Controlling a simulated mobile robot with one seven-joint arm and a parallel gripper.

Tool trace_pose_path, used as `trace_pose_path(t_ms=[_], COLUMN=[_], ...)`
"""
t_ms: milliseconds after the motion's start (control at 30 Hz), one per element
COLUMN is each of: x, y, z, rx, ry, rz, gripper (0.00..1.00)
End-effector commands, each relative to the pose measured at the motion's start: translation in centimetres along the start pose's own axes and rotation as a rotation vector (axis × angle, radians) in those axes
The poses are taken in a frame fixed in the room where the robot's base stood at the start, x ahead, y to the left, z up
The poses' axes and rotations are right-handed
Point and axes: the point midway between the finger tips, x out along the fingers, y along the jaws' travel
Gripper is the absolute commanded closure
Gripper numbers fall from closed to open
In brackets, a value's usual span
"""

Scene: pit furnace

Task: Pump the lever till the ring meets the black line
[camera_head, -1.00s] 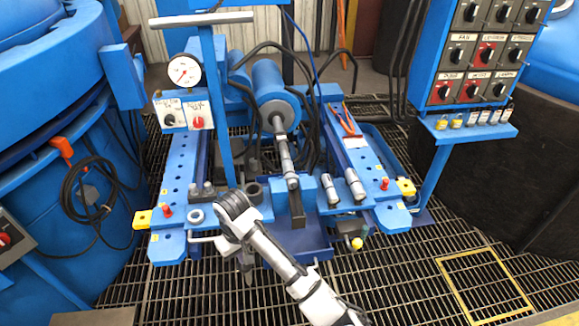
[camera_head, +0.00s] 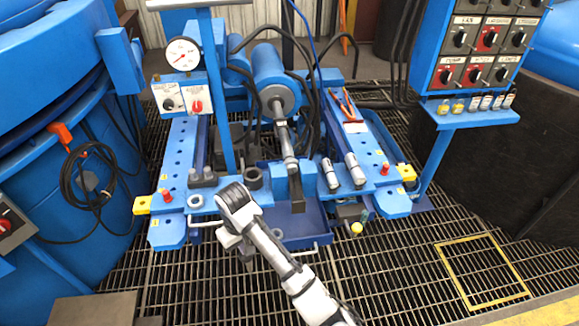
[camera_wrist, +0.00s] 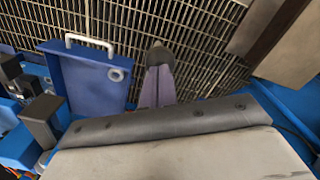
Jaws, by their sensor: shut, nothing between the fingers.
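A tall blue lever post (camera_head: 213,95) with a grey crossbar (camera_head: 195,4) stands upright left of centre in the head view; the crossbar is cut by the top edge. A grey ring (camera_head: 195,201) lies on the left blue rail. A cylinder (camera_head: 267,85) with a grey rod (camera_head: 286,143) points forward at the middle. I cannot tell a black line, nor which ring goes with it. My gripper (camera_head: 246,263) points down in front of the press, apart from the lever. In the wrist view my gripper (camera_wrist: 158,62) is shut and empty over the grating.
A dial gauge (camera_head: 182,55) and a switch box (camera_head: 184,96) stand beside the post. A blue panel (camera_wrist: 88,85) with a white handle is close left of my fingers in the wrist view. A control panel (camera_head: 478,50) stands at right. Grating (camera_head: 380,270) is open at front right.

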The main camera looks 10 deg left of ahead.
Motion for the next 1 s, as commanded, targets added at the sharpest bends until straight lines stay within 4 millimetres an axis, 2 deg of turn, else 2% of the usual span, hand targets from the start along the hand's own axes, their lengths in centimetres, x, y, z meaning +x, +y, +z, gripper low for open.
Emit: trace_pose_path(t_ms=[33, 100, 200, 267, 367, 800, 1000], x=[2.1, 3.2, 4.1, 4.0, 3.2, -4.2, -6.9], y=[-0.2, -0.3, -0.5, -0.5, -0.4, 0.4, 0.8], z=[0.3, 0.6, 0.8, 0.8, 0.8, -0.7, -1.3], rx=[0.002, 0.003, 0.002, 0.001, 0.0, 0.0, 0.0], ry=[0.0, 0.0, 0.0, 0.001, 0.0, 0.0, 0.0], rz=[-0.003, -0.002, -0.002, 0.0, 0.001, 0.001, 0.001], gripper=[1.0, 1.0, 1.0, 1.0, 1.0, 1.0, 1.0])
